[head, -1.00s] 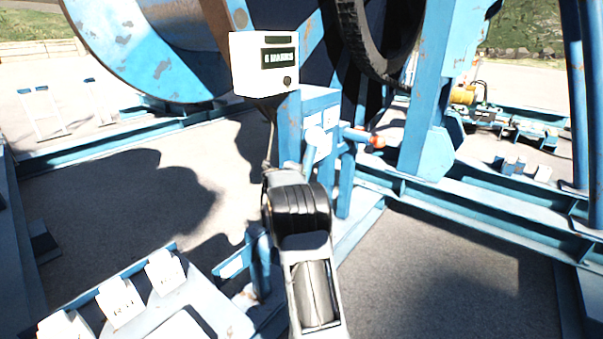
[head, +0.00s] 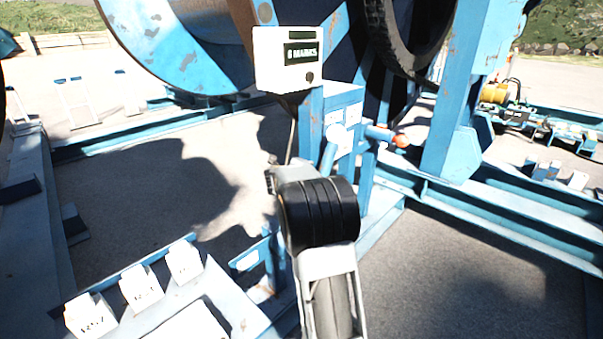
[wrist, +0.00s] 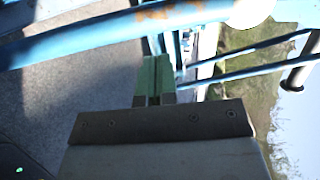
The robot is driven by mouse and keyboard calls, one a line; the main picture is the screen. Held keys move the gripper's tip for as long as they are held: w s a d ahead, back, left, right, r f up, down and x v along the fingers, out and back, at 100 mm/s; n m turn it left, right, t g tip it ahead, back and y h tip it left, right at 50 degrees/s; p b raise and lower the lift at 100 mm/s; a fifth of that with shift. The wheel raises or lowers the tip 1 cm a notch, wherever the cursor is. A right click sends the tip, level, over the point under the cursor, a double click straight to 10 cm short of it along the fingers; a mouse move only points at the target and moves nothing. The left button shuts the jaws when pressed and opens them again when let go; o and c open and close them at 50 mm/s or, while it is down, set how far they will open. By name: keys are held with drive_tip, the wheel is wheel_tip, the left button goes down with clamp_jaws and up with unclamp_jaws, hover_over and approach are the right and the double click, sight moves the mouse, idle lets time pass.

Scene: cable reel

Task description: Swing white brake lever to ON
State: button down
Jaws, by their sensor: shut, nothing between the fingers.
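The white brake lever shows in the head view as a short blue bar with a white round knob (head: 336,134), beside a blue box-like stand. In the wrist view a blue bar (wrist: 90,32) with a rusty patch crosses the top, and a white knob (wrist: 250,10) is at its right end. My gripper (wrist: 153,62) has its green fingers together with nothing between them, just below this bar in the picture. I cannot tell whether they touch it. In the head view my own wrist hides the fingers. No ON marking is readable.
A second handle with an orange-red tip (head: 400,141) sticks out right of the knob. A white counter box (head: 287,60) is above. White labelled blocks (head: 142,288) stand on a blue panel at lower left. Blue frame beams (head: 500,215) cross the right. Open ground lies left.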

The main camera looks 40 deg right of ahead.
drive_tip(key=shift+r+v, duration=0.1)
drive_tip(key=shift+v, duration=1.4)
drive_tip(key=shift+r+v, duration=0.15)
drive_tip(key=shift+v, duration=1.3)
